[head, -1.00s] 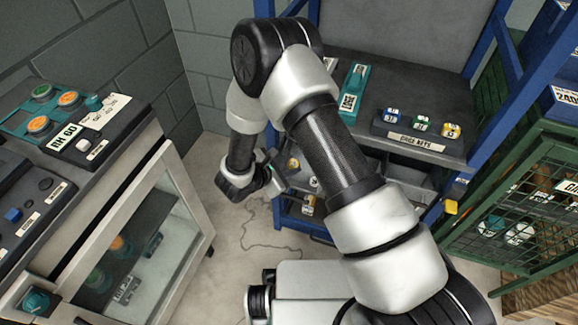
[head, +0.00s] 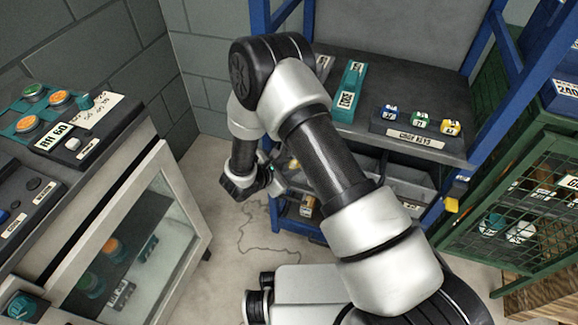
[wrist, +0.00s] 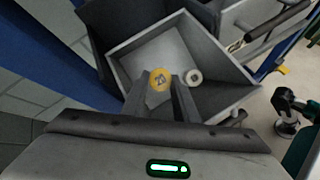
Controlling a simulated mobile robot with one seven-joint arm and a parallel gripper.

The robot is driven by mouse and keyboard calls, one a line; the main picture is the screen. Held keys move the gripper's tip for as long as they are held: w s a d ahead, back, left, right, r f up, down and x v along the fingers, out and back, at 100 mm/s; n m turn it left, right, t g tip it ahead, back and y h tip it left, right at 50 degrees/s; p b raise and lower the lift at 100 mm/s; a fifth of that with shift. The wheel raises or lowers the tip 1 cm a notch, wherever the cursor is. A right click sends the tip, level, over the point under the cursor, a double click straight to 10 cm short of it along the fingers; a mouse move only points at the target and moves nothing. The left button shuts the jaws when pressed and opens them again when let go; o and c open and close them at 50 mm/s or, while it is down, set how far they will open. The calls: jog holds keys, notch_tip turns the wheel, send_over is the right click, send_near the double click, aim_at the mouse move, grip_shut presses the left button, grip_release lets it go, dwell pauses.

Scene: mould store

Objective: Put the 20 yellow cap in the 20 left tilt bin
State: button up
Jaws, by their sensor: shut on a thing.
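My gripper (wrist: 162,92) is shut on the yellow cap (wrist: 160,79), which shows between the fingertips in the wrist view with a dark mark on its face. Beyond it is an open grey tilt bin (wrist: 122,58), its mouth facing the camera. The cap overlaps the bin's pale inside in the picture; I cannot tell how deep it is. A pale round cap (wrist: 194,76) with a dark centre shows in the bin, right of the yellow cap. In the head view my gripper (head: 273,174) is at the left of the blue rack, partly hidden by the arm.
The blue rack (head: 487,108) has a dark shelf with a key stand (head: 415,136) carrying blue, green and yellow pieces. Another grey bin (head: 408,178) is to the right. A green mesh cage (head: 528,205) stands at right, a glass-front cabinet (head: 135,262) at left.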

jog(key=shift+w+d+f, duration=0.15)
jog(key=shift+w+f, duration=0.25)
jog(key=shift+f, duration=0.2)
jog(key=shift+w+d+f, duration=0.15)
jog(key=shift+w+f, duration=0.25)
jog(key=shift+f, duration=0.15)
jog(key=shift+w+f, duration=0.1)
jog(key=shift+f, duration=0.1)
jog(key=shift+w+d+f, duration=0.1)
jog(key=shift+d+f, duration=0.05)
jog(key=shift+d, duration=0.1)
jog(key=shift+c, duration=0.2)
jog(key=o, duration=1)
jog(key=shift+o, duration=0.5)
jog(key=p+v, duration=0.4)
jog(key=v, duration=1.4)
jog(key=shift+a, duration=0.2)
